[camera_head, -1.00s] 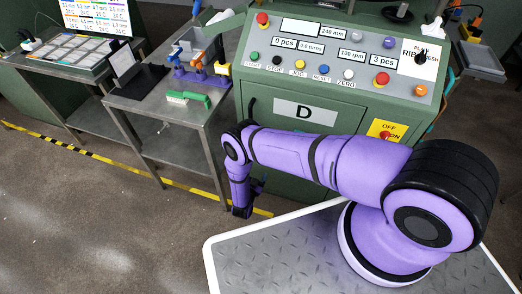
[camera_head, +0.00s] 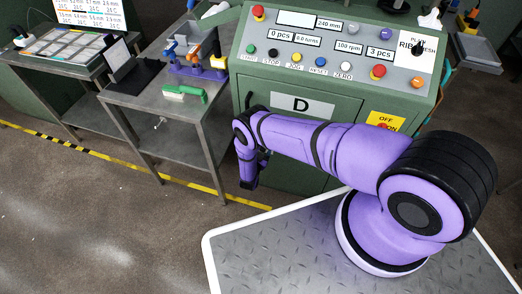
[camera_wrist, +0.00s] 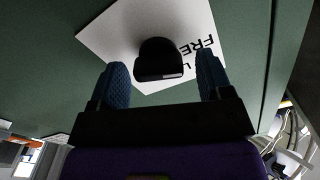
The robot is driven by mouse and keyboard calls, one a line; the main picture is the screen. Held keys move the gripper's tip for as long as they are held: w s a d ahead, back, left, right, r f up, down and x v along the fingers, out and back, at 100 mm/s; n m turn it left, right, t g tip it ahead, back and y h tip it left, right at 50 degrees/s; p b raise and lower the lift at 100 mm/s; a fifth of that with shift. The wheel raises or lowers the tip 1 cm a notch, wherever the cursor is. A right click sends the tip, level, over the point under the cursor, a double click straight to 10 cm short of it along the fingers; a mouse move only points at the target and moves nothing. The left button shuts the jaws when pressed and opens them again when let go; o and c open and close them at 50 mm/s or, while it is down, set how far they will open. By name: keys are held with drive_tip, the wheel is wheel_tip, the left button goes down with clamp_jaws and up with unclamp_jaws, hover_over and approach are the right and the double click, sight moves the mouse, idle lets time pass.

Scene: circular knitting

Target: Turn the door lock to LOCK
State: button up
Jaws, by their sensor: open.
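The door lock is a black knob (camera_wrist: 158,55) on a white plate (camera_wrist: 108,32) with dark lettering, set on a green panel in the wrist view. "FRE" and an "L" can be read on the plate, upside down; the rest is hidden by a fingertip and the knob. My gripper (camera_wrist: 164,80) is open, with one blue padded finger on each side of the knob and gaps at both sides. Whether the fingers reach the knob's depth I cannot tell. In the head view the lock is not visible, and my wrist hangs by the machine's front left.
The green machine (camera_head: 262,85) has a sloped control panel (camera_head: 330,75) with buttons and a red rotary switch (camera_head: 383,127). A grey metal table (camera_head: 140,105) stands to its left, with a green-handled brush (camera_head: 184,92). Open floor lies left of my base.

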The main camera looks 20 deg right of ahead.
drive_tip(key=c, duration=0.9)
drive_tip(key=m, duration=0.6)
drive_tip(key=shift+s+d+f+m, duration=0.15)
drive_tip(key=shift+m, duration=0.15)
drive_tip(key=m, duration=0.3)
drive_tip(key=shift+f+m, duration=0.1)
drive_tip(key=shift+m, duration=0.2)
drive_tip(key=shift+f+m, duration=0.15)
drive_tip(key=shift+m, duration=1.65)
